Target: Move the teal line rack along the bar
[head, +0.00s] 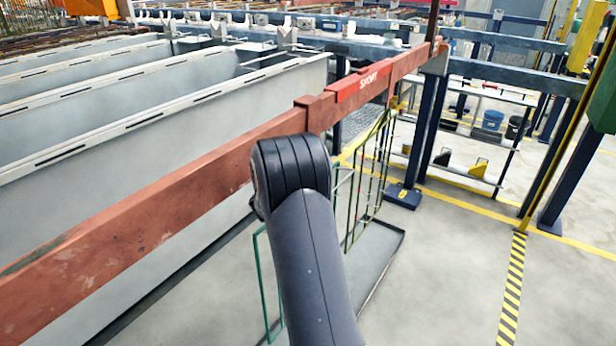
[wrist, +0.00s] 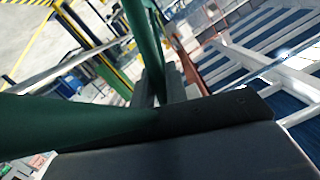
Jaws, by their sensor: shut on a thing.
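The teal line rack (head: 264,285) shows as thin teal tubing to the left of and below my arm in the head view. My arm hides most of it, and its hook on the bar cannot be seen. In the wrist view a dark green-teal tube (wrist: 145,45) of the rack runs up from my gripper (wrist: 162,88), and another thick tube crosses at the left. My gripper is shut on the rack. The head view hides the gripper behind my arm. The rust-red bar (head: 190,175) runs from lower left to upper right, behind my arm.
An olive-green rack (head: 368,180) hangs by the bar just right of my arm. A shallow floor tray (head: 385,262) lies below. Grey tanks (head: 150,110) fill the left. A dark blue post (head: 425,140) stands near the bar's far end.

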